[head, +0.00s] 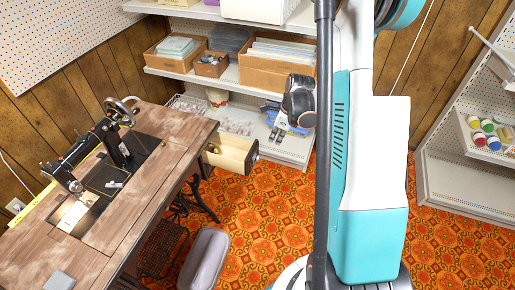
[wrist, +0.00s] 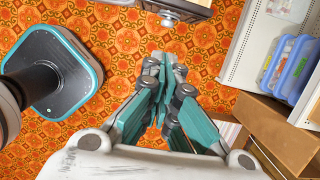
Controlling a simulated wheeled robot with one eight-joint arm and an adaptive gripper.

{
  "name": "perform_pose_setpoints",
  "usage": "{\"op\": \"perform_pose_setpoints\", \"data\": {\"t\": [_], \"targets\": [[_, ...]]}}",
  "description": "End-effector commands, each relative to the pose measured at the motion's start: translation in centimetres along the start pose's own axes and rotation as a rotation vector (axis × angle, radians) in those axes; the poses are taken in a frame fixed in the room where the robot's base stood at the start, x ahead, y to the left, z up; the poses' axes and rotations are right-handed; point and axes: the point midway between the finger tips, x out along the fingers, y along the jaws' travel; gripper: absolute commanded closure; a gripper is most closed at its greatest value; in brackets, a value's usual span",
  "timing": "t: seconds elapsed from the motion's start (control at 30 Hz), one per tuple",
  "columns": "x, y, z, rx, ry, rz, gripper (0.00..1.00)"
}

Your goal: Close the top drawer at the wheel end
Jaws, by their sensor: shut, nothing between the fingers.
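The sewing table (head: 165,150) stands at the left in the head view, with the black sewing machine (head: 110,140) and its handwheel (head: 122,112) on top.
White shelves (head: 240,83) with wooden boxes (head: 180,50) and blue bins (wrist: 290,68) stand behind my gripper. Patterned orange floor (head: 265,205) is open between table and shelves; a grey stool (head: 205,258) stands in front.

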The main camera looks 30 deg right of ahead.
Motion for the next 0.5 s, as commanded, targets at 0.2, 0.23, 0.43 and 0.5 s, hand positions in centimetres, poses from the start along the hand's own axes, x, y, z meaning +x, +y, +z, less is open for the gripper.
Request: {"op": "perform_pose_setpoints", "data": {"t": [0.2, 0.23, 0.43, 0.5], "targets": [[1.6, -0.1, -0.5, 0.036, 0.001, 0.01, 1.0], [2.0, -0.1, -0.6, 0.035, 0.001, 0.01, 1.0], [5.7, 0.0, -0.6, 0.032, 0.001, 0.009, 1.0], [7.1, 0.0, -0.5, 0.032, 0.001, 0.009, 1.0]]}}
